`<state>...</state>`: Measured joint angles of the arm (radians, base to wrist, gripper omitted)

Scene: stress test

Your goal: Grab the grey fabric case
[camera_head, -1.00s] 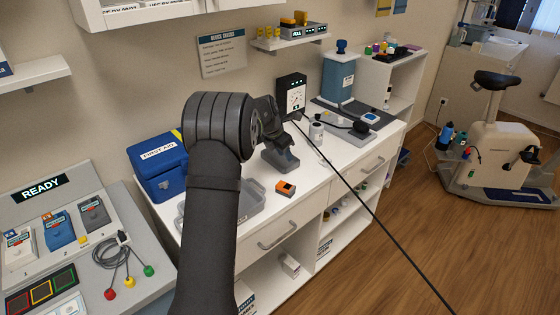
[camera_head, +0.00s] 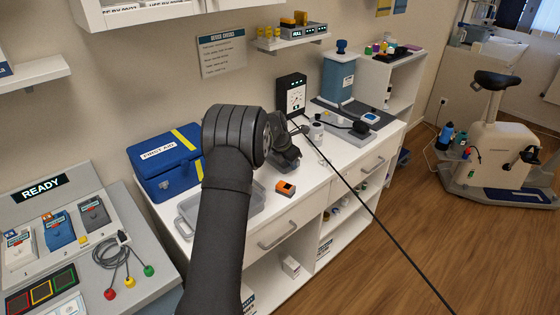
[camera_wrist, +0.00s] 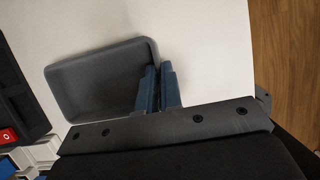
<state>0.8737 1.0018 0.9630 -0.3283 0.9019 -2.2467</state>
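In the wrist view a dark grey, rounded rectangular object (camera_wrist: 95,82) with a raised rim appears against a white surface; it looks like the grey fabric case. My gripper (camera_wrist: 159,72) has two blue-grey fingers close together at its right edge. The left finger overlaps the object and the right finger lies just beyond the edge. I cannot tell whether they touch or pinch it. In the head view my gripper (camera_head: 287,158) is low over the white counter (camera_head: 320,180), partly behind my arm. I cannot pick out the case separately there.
A grey tray (camera_head: 186,226) and a blue first aid box (camera_head: 165,165) stand left of my gripper.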

